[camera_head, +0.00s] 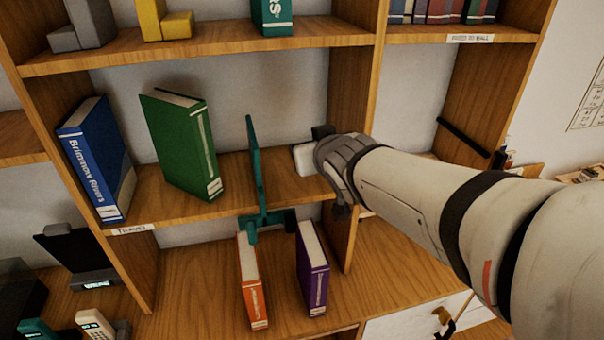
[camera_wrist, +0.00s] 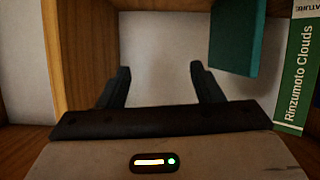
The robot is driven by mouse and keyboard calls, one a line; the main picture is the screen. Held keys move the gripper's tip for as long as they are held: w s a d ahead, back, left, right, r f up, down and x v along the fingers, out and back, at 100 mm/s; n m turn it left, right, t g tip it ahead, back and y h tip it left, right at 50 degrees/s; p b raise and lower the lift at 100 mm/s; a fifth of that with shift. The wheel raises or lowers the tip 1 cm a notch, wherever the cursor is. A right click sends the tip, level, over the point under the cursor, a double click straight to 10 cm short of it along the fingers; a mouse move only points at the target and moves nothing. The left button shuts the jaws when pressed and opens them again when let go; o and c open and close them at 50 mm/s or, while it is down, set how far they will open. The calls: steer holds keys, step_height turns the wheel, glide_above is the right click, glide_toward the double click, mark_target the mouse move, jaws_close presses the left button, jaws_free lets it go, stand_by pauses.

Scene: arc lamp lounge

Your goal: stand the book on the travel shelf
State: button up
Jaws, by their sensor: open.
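The travel shelf (camera_head: 224,208) carries a TRAVEL label at its front left. A blue book (camera_head: 92,160) and a green book (camera_head: 180,145) stand on it, apart from each other. A thin teal upright piece, apparently a bookend (camera_head: 255,165), stands right of the green book. My gripper (camera_wrist: 158,78) is open with nothing between its fingers; its fingertips are hard to make out in the head view. My wrist is at the shelf's right end, by the divider. The wrist view shows a green spine (camera_wrist: 295,75) reading "Rinzumoto Clouds" and a teal piece (camera_wrist: 237,35).
An orange book (camera_head: 250,280) and a purple book (camera_head: 312,268) stand on the lower shelf. A wooden divider (camera_head: 352,90) bounds the travel shelf on the right. The shelf above holds a teal book (camera_head: 272,18). There is free shelf between the green book and the teal piece.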

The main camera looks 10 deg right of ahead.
steer(key=s+d+f+m+g, duration=0.1)
steer(key=s+f+g, duration=0.4)
steer(key=s, duration=0.4)
steer(key=s+f+g, duration=0.5)
steer(key=s+f, duration=0.2)
steer(key=s, duration=0.1)
steer(key=shift+s+d+m+h, duration=0.35)
steer(key=shift+s+m+h, duration=0.05)
